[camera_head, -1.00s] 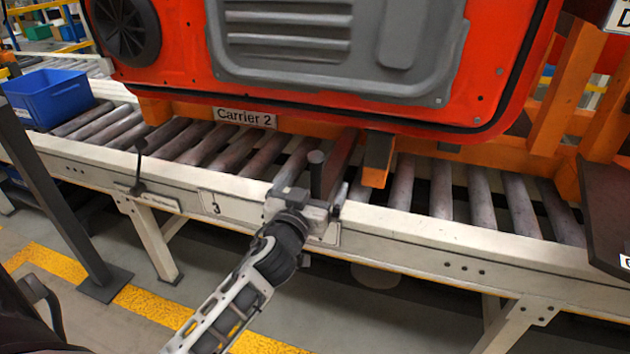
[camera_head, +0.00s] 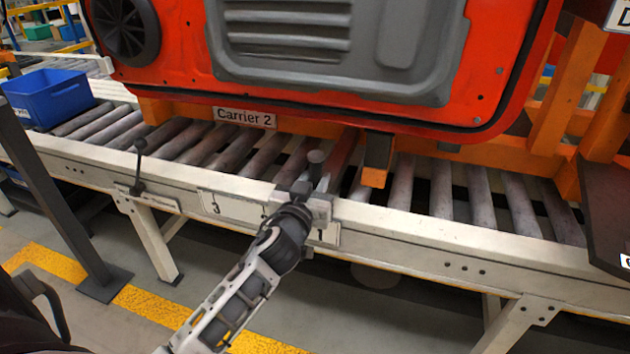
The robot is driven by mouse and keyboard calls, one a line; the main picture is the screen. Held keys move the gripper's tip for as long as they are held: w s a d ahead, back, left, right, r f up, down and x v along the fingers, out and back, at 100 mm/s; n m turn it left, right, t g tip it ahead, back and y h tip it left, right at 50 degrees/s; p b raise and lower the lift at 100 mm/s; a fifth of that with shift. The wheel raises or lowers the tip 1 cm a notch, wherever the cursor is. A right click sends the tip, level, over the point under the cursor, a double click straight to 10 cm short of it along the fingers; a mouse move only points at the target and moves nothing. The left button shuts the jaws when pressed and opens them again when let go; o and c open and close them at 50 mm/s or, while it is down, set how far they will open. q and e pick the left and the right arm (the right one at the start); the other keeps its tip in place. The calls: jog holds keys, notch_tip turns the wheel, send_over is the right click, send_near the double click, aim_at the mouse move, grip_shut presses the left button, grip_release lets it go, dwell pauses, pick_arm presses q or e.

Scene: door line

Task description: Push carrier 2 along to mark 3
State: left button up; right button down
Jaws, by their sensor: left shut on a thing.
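Carrier 2 is an orange frame with a "Carrier 2" label (camera_head: 244,117), standing on the roller line and bearing a large red door (camera_head: 180,50) with a grey inner panel. My left gripper (camera_head: 312,188) is at the near rail, below and right of that label. Mark 3 is a white plate (camera_head: 211,204) on the rail's front face, left of my gripper. My right gripper is not in view.
A blue bin (camera_head: 50,97) sits on the rollers at the left. A black lever (camera_head: 140,160) stands on the rail left of mark 3. A dark post (camera_head: 55,190) stands before the line at left. Bare rollers (camera_head: 480,200) show at right.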

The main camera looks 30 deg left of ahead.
pick_arm(q)
jog(key=shift+a, duration=0.1)
jog(key=shift+o, duration=0.2)
jog(key=shift+s+a, duration=0.25)
jog(key=shift+a, duration=0.75)
jog(key=shift+s+a+f+p, duration=0.1)
jog(key=shift+s+a+p, duration=0.1)
jog(key=shift+a, duration=0.25)
jog(key=shift+s+a+p, duration=0.1)
jog(key=shift+a+p, duration=0.05)
jog(key=shift+a, duration=0.25)
jog(key=shift+c, duration=0.2)
jog(key=shift+a, duration=0.25)
jog(key=shift+s+a, duration=0.1)
jog(key=shift+a, duration=0.1)
